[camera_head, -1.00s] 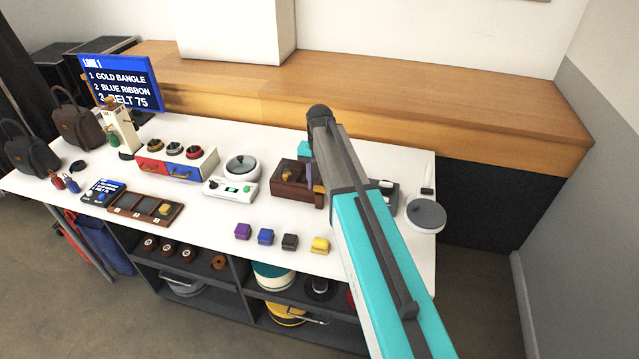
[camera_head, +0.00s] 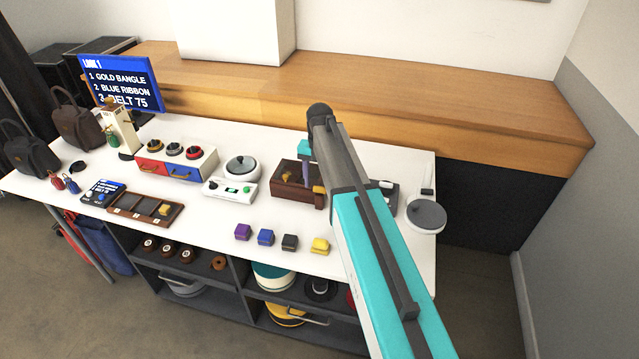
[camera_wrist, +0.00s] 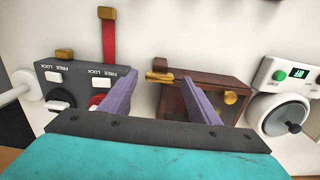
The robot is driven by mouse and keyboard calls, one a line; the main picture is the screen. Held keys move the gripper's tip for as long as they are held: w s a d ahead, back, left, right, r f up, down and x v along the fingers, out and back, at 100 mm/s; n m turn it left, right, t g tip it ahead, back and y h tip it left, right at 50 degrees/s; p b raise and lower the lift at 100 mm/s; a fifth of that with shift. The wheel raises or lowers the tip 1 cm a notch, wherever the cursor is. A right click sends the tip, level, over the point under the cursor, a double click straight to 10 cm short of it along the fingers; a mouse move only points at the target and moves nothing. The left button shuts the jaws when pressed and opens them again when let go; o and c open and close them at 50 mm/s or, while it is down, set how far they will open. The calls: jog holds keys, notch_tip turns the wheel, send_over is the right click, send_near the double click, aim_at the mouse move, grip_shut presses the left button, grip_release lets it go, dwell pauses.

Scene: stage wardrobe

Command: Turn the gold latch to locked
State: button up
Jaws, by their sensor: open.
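A brown wooden box (camera_head: 283,188) stands on the white table, left of my arm. In the wrist view the box (camera_wrist: 215,88) has a round gold knob (camera_wrist: 230,97) on its lid and a gold bar-shaped latch (camera_wrist: 160,77) at its edge. The latch lies roughly crosswise in that picture. My gripper (camera_wrist: 157,88) is open, with its two purple fingers spread and the latch showing between them. Contact with the latch cannot be told. In the head view my gripper (camera_head: 306,168) is at the box's right end, partly hidden by my arm.
Beside the box is a grey unit (camera_wrist: 75,80) marked FREE and LOCK, with a red strap (camera_wrist: 108,40) near it. Several coloured blocks (camera_head: 265,237) lie in front. Bare table separates them from the box.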

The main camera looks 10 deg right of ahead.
aim_at(320, 187)
notch_tip(320, 187, up, 13)
jog(key=b, duration=0.2)
jog(key=shift+r, duration=0.15)
dwell(0.5)
